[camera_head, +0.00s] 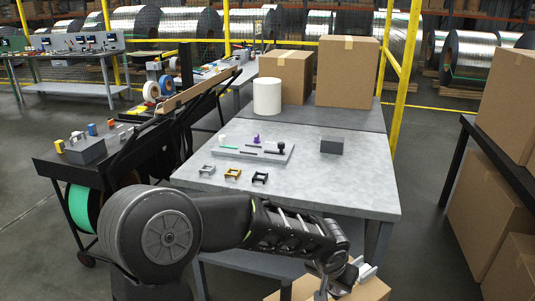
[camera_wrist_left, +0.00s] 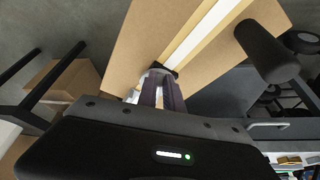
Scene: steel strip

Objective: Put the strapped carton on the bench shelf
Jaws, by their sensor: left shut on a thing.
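The strapped carton (camera_head: 355,291) is a brown box at the bottom of the head view, cut off by the frame edge. In the left wrist view the carton (camera_wrist_left: 142,35) fills the top middle, with a pale strap running across its face. My left gripper (camera_head: 338,272) is shut on the carton at its strap; the fingers also show in the left wrist view (camera_wrist_left: 160,80). The grey bench (camera_head: 330,190) stands just beyond. Its lower shelf (camera_head: 250,262) shows partly beneath the top, behind my left arm. My right gripper is in neither view.
On the bench are a white roll (camera_head: 267,96), two cartons (camera_head: 345,72), a grey block (camera_head: 332,145) and a fixture plate (camera_head: 250,150). A black cart (camera_head: 75,160) stands left. A dark rack with cartons (camera_head: 485,205) stands right. Floor between bench and rack is clear.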

